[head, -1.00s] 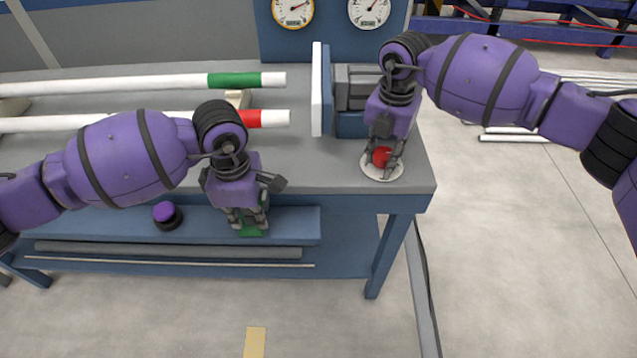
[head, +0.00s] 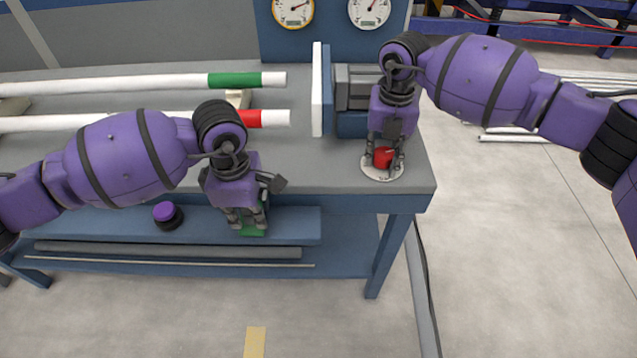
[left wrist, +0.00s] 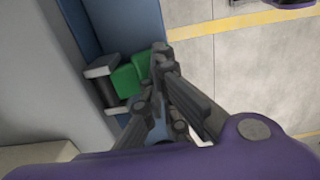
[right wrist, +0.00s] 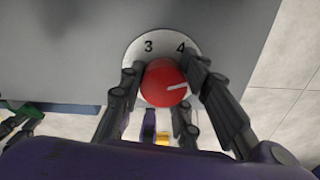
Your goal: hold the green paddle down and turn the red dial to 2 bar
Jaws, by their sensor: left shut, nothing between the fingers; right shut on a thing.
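The green paddle (head: 253,232) sits at the front edge of the bench, and its green parts show in the left wrist view (left wrist: 127,80). My left gripper (head: 247,220) is shut and empty, with its fingertips at the paddle; whether the paddle is fully down I cannot tell. The red dial (head: 383,157) stands on a round white plate (head: 374,173) at the bench's right front corner. My right gripper (right wrist: 163,80) is shut on the red dial (right wrist: 163,84). The dial's white line points right. The numbers 3 and 4 show on the plate; the others are hidden.
Two gauges stand on a blue panel behind, the left one (head: 293,10) and the right one (head: 369,10). White pipes with a green band (head: 235,80) and a red band (head: 252,118) lie on the bench. A purple button (head: 164,212) is left of the paddle.

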